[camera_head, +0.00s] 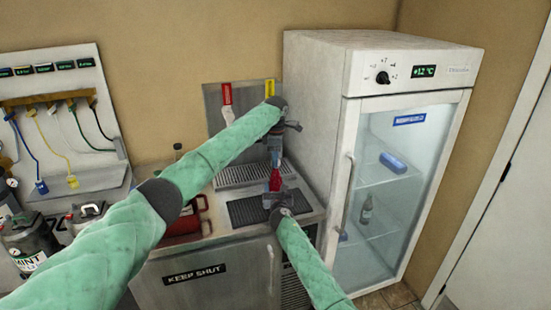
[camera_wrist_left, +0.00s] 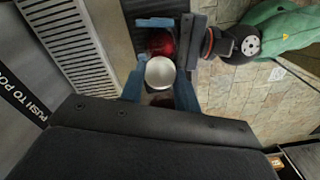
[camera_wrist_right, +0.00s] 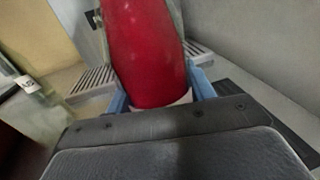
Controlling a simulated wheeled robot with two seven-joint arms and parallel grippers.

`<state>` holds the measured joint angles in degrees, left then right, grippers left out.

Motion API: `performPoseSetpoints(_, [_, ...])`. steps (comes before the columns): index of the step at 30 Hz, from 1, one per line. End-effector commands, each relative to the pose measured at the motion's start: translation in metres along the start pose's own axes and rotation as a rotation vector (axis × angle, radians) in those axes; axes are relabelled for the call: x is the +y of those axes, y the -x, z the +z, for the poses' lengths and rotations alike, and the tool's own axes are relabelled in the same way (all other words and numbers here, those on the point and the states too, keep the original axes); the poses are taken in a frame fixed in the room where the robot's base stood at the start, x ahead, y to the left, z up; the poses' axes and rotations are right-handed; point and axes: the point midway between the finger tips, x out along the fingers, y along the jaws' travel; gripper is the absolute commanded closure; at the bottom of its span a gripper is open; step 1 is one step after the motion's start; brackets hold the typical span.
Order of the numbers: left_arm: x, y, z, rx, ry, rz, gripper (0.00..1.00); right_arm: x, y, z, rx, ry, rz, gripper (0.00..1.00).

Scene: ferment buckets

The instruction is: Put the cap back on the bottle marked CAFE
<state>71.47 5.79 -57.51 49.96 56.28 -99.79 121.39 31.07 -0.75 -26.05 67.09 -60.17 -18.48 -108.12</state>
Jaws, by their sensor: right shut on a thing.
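A red bottle (camera_head: 275,181) stands upright over the dark mat on the counter; it fills the right wrist view (camera_wrist_right: 146,50). My right gripper (camera_head: 276,197) is shut around its lower part. No CAFE marking is readable on it. My left gripper (camera_head: 275,158) is directly above the bottle, pointing down. In the left wrist view a round white cap (camera_wrist_left: 160,73) lies between its two blue fingers, in line with the bottle (camera_wrist_left: 160,42) beneath. The fingers look spread, with small gaps beside the cap. I cannot tell whether the cap is seated on the bottle.
A glass-door fridge (camera_head: 400,170) stands close on the right. A slotted drip tray (camera_head: 238,173) lies behind the dark mat (camera_head: 248,210). A red container (camera_head: 182,228) stands left on the counter. Ferment buckets (camera_head: 28,240) and a hose board (camera_head: 60,130) are at far left.

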Motion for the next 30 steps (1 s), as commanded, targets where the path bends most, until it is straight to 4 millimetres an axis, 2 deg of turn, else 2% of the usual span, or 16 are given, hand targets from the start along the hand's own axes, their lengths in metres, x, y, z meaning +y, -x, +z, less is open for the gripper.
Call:
performPoseSetpoints(8, [0.0006, 0.0003, -0.0003, 0.0, -0.061, 0.002, 0.96, 0.0003, 0.0002, -0.0001, 0.0, 0.001, 0.001, 1.0])
performPoseSetpoints(30, [0.0013, 0.0002, -0.0008, 0.001, -1.056, 0.001, 0.96, 0.0007, 0.0004, 0.0, -0.001, 0.001, 0.001, 1.0])
